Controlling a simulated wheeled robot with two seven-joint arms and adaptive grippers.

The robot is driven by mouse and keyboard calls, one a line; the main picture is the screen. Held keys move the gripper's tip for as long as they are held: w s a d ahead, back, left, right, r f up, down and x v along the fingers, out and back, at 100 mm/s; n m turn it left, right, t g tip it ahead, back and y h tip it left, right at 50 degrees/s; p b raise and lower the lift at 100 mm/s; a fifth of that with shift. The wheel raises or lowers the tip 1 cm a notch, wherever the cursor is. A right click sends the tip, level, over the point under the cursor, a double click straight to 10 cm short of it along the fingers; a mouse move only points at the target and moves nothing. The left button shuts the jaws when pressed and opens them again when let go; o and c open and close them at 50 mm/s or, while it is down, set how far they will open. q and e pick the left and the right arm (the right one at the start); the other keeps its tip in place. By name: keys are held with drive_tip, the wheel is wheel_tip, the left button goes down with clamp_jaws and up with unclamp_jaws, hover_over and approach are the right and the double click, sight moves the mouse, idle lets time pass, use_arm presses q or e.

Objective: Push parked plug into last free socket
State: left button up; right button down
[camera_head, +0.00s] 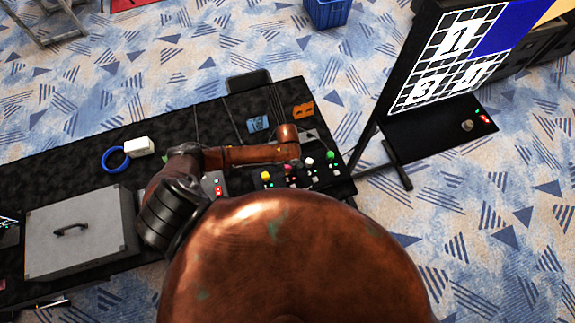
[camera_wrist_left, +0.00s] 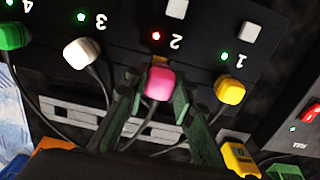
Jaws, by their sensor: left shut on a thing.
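The socket panel (camera_wrist_left: 120,52) fills the upper part of the left wrist view, with numbers 1 to 4 upside down. The pink plug (camera_wrist_left: 160,84) is between the fingers of my left gripper (camera_wrist_left: 157,88), which is shut on it. It is near socket number 2, whose light (camera_wrist_left: 156,35) is red; I cannot tell whether it touches the socket. The yellow plug (camera_wrist_left: 230,89), white plug (camera_wrist_left: 80,53) and green plug (camera_wrist_left: 14,35) sit at positions 1, 3 and 4, beside green lights. In the head view, my left arm mostly hides the gripper. My right gripper is not visible.
Dark cables trail from the plugs past a grey slotted rail (camera_wrist_left: 68,117). A screen on a stand (camera_head: 440,60) is at the right.

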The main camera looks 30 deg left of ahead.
use_arm(q)
drive_tip(key=shift+f, duration=0.4)
drive_tip(key=shift+f, duration=0.55)
drive_tip(key=shift+f+b, duration=0.3)
drive_tip(key=shift+f, duration=0.2)
idle(0.3)
drive_tip(key=o, duration=1.2)
drive_tip(key=shift+c, duration=0.2)
drive_tip(key=shift+o, duration=0.4)
drive_tip(key=o, duration=0.5)
